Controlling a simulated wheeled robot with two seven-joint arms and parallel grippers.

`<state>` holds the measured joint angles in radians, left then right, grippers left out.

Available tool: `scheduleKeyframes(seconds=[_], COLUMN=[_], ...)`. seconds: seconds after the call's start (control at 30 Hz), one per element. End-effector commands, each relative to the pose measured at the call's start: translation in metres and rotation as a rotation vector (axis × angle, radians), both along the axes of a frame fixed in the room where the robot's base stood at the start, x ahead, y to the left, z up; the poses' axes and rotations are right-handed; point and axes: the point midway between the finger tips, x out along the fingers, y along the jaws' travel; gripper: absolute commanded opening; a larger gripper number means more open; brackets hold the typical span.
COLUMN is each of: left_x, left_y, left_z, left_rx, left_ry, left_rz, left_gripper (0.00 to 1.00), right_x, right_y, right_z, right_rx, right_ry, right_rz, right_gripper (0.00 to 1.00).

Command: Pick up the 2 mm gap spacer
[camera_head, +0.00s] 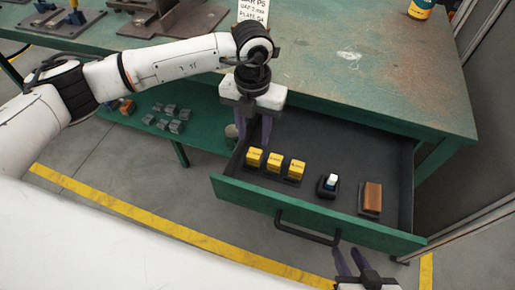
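Three small yellow blocks stand in a row in the open drawer: a left one (254,157), a middle one (274,164) and a right one (296,170). They may be the gap spacers, but their markings are too small to read, so I cannot tell which is 2 mm. My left gripper (254,138) is open and empty, pointing down above the drawer's left rear part, behind the yellow blocks. My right gripper (351,262) is open and empty at the bottom, in front of the drawer's front panel.
A card (253,12) on the bench (370,60) reads "GAP 2 mm". Several grey blocks (171,108) lie on the lower shelf. A yellow container (421,8) stands at the back right.

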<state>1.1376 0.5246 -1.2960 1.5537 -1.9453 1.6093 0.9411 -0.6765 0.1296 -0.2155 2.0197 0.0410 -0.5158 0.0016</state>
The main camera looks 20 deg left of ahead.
Motion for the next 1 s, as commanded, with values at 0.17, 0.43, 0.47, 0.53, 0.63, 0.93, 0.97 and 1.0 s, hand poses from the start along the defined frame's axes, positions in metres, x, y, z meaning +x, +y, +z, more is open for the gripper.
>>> scheduleKeyframes(seconds=[0.17,0.43,0.47,0.53,0.63,0.93,0.97,1.0], left_x=[-0.001,-0.003,-0.003,-0.004,-0.003,-0.003,-0.003,-0.003], left_y=[0.0,-0.002,-0.002,-0.003,-0.003,-0.003,-0.003,-0.003], left_z=[-0.029,-0.053,-0.057,-0.069,-0.083,-0.087,-0.087,-0.087], left_rx=[0.0,0.0,0.0,-0.001,-0.001,-0.001,-0.001,-0.001], left_ry=[0.003,0.004,0.004,0.005,0.003,0.0,0.0,0.001], left_rz=[0.0,0.0,0.0,-0.001,-0.001,-0.001,-0.001,-0.001], left_gripper=[0.38,0.38,0.38,0.38,0.38,0.31,0.26,0.19], right_x=[-0.011,-0.013,-0.013,-0.013,-0.012,-0.006,-0.006,-0.005], right_y=[0.0,0.0,0.0,0.0,0.0,0.0,0.0,0.0], right_z=[-0.008,-0.01,-0.01,-0.01,-0.012,-0.008,-0.008,-0.007], right_rx=[-0.001,-0.001,-0.001,-0.001,-0.001,-0.001,0.0,0.0], right_ry=[0.022,0.028,0.028,0.028,0.028,0.014,0.013,0.011], right_rz=[0.0,0.001,0.001,0.001,0.001,0.001,0.001,0.001], right_gripper=[0.3,0.3,0.3,0.3,0.3,0.3,0.3,0.3])
